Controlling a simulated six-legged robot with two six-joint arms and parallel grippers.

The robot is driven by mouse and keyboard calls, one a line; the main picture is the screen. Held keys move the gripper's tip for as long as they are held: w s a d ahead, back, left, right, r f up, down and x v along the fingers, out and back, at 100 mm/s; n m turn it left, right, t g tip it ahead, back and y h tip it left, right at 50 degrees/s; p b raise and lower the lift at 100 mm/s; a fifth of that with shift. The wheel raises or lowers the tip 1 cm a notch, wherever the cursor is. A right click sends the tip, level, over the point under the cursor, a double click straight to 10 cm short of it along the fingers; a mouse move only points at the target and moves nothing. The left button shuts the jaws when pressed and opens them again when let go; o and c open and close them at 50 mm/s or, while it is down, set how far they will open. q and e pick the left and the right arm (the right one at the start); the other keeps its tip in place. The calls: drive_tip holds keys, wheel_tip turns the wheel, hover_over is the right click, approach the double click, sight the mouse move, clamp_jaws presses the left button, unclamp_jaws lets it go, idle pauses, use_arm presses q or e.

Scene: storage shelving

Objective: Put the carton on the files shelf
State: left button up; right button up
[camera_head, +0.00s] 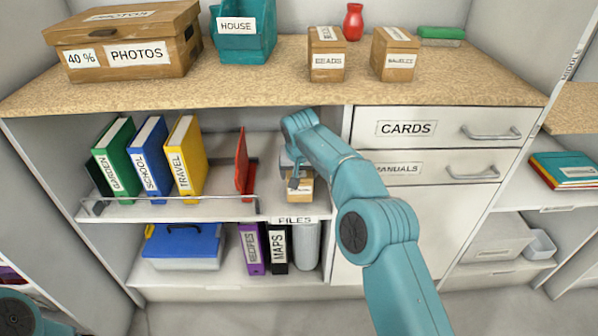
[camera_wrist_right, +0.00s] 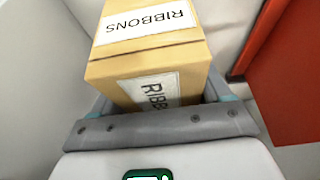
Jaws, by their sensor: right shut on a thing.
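The carton (camera_head: 301,194) is a small tan box in the right part of the shelf whose edge is labelled FILES (camera_head: 295,220). In the right wrist view the carton (camera_wrist_right: 150,62) carries white RIBBONS labels. My right gripper (camera_head: 296,181) is shut on the carton, with its grey jaws on either side. My arm partly hides the gripper and carton in the head view. I cannot tell whether the carton's base touches the shelf. My left gripper is out of view.
A red panel-like book (camera_head: 242,163) stands left of the carton, close by. Green, blue and yellow binders (camera_head: 185,156) stand further left behind a low rail. The worktop (camera_head: 290,75) passes above. Drawers (camera_head: 430,128) are to the right. The shelf below holds files and a blue box (camera_head: 182,246).

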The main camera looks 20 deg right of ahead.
drive_tip(key=shift+r, duration=0.15)
drive_tip(key=shift+f, duration=0.5)
drive_tip(key=shift+w+f, duration=0.1)
drive_tip(key=shift+f, duration=0.05)
drive_tip(key=o, duration=1.5)
